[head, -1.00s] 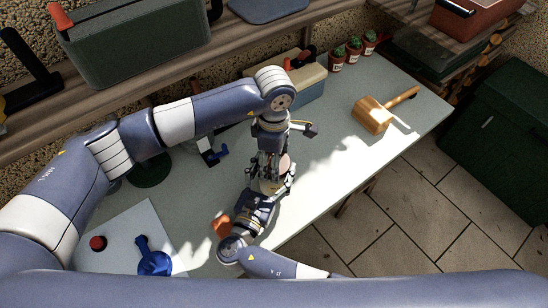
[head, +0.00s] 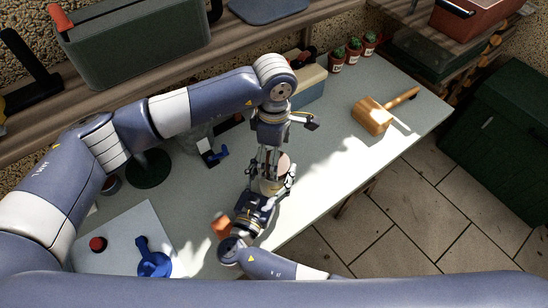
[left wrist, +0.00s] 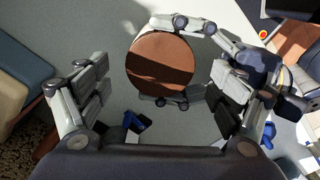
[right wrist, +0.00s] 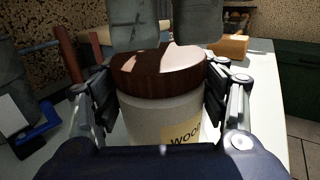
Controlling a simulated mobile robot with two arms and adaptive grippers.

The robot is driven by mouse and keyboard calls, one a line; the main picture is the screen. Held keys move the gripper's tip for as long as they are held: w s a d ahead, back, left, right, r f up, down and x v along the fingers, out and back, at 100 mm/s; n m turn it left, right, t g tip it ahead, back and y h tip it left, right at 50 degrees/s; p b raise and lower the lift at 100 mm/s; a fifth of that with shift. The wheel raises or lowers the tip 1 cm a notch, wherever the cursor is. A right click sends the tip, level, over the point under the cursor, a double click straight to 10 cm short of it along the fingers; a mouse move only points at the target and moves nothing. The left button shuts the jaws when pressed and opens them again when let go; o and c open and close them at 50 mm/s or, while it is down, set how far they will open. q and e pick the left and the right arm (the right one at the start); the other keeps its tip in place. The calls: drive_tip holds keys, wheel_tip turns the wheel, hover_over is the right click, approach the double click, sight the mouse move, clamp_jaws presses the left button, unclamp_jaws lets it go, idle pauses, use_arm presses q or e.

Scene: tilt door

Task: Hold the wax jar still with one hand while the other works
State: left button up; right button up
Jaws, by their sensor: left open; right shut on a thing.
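The wax jar has a brown lid (left wrist: 160,65) and a cream body (right wrist: 150,118) with a partly visible label. It stands upright on the bench, partly hidden by my grippers in the head view (head: 283,163). My right gripper (right wrist: 160,105) is shut on the jar's body, one finger on each side, below the lid; in the head view it comes from the front. My left gripper (left wrist: 160,92) is open above the lid, its fingers spread to either side. In the left wrist view its pads are apart from the lid.
A wooden mallet (head: 372,115) lies on the bench (head: 335,150) to the right. Several potted cacti (head: 353,48) stand at the back. A blue tool (head: 153,260) and a red knob (head: 97,244) are at the front left. An orange-brown object (head: 220,224) is beside my right wrist.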

use_arm(q)
drive_tip(key=shift+r, duration=0.95)
drive_tip(key=shift+c, duration=0.4)
wheel_tip(320, 180, up, 3)
drive_tip(key=m, duration=0.3)
drive_tip(key=shift+f, duration=0.1)
wheel_tip(320, 180, down, 8)
drive_tip(key=shift+r, duration=0.25)
drive_tip(key=shift+c, duration=0.5)
drive_tip(key=c, duration=1)
drive_tip(key=shift+n, duration=1.6)
